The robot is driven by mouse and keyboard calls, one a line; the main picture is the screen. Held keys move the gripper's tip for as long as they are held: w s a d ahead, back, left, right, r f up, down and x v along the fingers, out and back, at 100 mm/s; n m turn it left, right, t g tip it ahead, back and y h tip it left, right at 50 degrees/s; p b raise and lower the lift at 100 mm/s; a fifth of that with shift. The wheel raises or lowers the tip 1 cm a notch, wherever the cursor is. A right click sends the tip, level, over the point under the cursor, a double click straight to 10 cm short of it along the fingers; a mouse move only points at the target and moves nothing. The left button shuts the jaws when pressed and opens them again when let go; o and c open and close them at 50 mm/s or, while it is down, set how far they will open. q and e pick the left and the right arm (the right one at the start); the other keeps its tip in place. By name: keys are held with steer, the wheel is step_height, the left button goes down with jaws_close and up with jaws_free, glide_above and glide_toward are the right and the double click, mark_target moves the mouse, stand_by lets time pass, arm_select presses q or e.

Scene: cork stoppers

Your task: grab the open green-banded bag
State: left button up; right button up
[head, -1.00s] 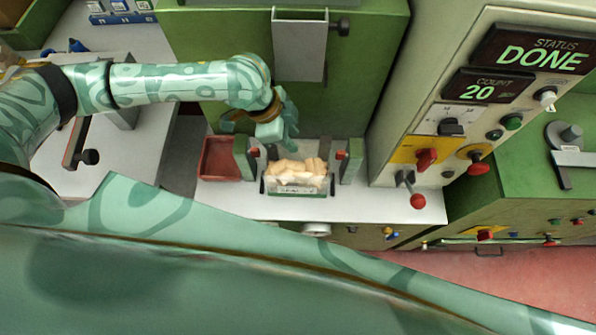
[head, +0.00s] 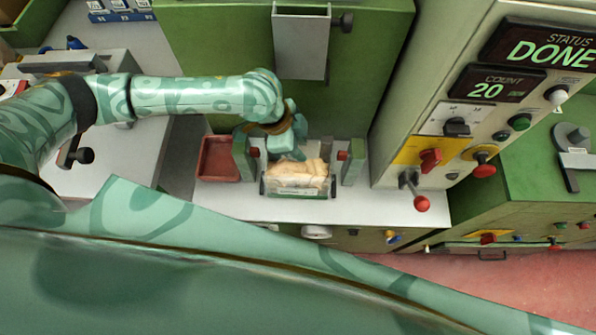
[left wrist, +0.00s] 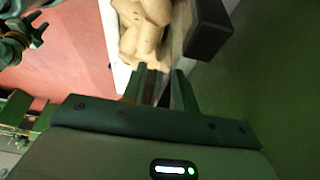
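The open bag (head: 297,191) has a green band low on its clear front and is heaped with tan corks (head: 297,172). It stands between two green posts on the grey worktop. My left gripper (head: 299,153) comes down from above at the bag's back edge. In the left wrist view its two fingers (left wrist: 163,85) are apart, with a narrow gap between them, and point toward the corks (left wrist: 140,35). Whether bag film lies in that gap is unclear. A dark pronged shape (left wrist: 20,38), perhaps my right gripper, shows at the upper left there.
An empty reddish tray (head: 219,160) lies left of the bag. A metal chute (head: 301,45) hangs on the green machine behind. The control panel at right has a red-knobbed lever (head: 420,203); its displays read DONE and 20.

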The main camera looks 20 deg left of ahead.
arm_select(q)
steer(key=shift+f, duration=0.1)
jaws_close()
stand_by(1.5)
